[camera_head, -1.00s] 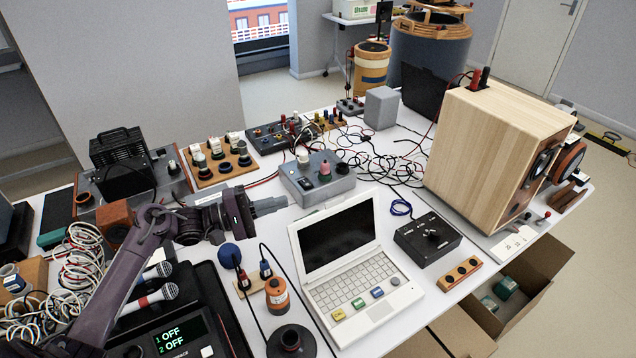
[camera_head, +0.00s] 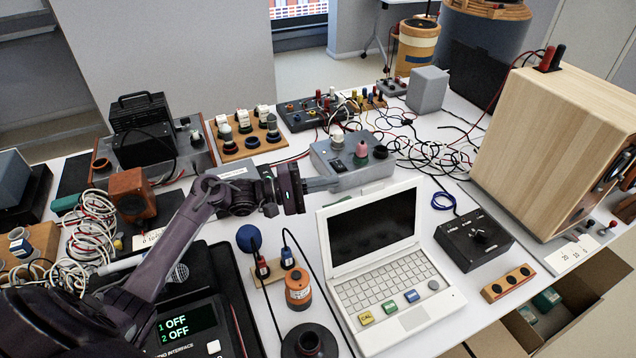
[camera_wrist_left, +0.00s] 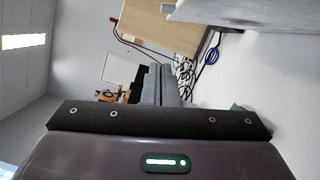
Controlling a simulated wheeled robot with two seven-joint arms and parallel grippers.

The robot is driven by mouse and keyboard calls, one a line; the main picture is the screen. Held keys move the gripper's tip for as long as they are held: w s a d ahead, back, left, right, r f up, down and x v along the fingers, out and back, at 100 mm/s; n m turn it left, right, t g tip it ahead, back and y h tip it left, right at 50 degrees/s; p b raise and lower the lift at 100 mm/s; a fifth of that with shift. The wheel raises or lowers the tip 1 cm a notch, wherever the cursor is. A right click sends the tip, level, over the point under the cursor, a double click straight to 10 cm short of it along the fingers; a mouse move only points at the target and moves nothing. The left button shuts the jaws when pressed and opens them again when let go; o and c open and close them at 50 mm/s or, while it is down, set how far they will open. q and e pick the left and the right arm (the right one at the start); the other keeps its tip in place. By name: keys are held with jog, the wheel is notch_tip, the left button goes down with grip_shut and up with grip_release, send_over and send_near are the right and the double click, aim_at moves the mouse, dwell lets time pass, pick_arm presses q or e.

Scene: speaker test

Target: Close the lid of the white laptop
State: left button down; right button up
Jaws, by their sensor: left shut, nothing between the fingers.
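The white laptop (camera_head: 383,273) stands open on the table in the head view. Its lid (camera_head: 325,238) is raised, with a dark screen facing me, and the keyboard is exposed. Small coloured blocks sit along its front edge. My left gripper (camera_head: 322,184) is shut and empty. It is just beyond the lid's upper left corner in the picture, with its fingers pointing right, apparently not touching the lid. In the left wrist view its closed fingers (camera_wrist_left: 165,80) point away from the camera. A pale grey panel at the top there cannot be identified surely. My right gripper is not in view.
A grey box with knobs (camera_head: 352,160) stands close behind the gripper. A black knob box (camera_head: 474,240) and a large wooden speaker (camera_head: 560,130) are to the laptop's right. An orange canister (camera_head: 298,290) and cables stand close to its left.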

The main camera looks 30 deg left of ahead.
pick_arm(q)
jog(key=w+d+r+p, duration=0.1)
jog(key=d+p, duration=0.1)
jog(key=d, duration=0.5)
jog(key=shift+r+p, duration=0.2)
jog(key=shift+p, duration=0.1)
jog(key=shift+w+d, duration=0.1)
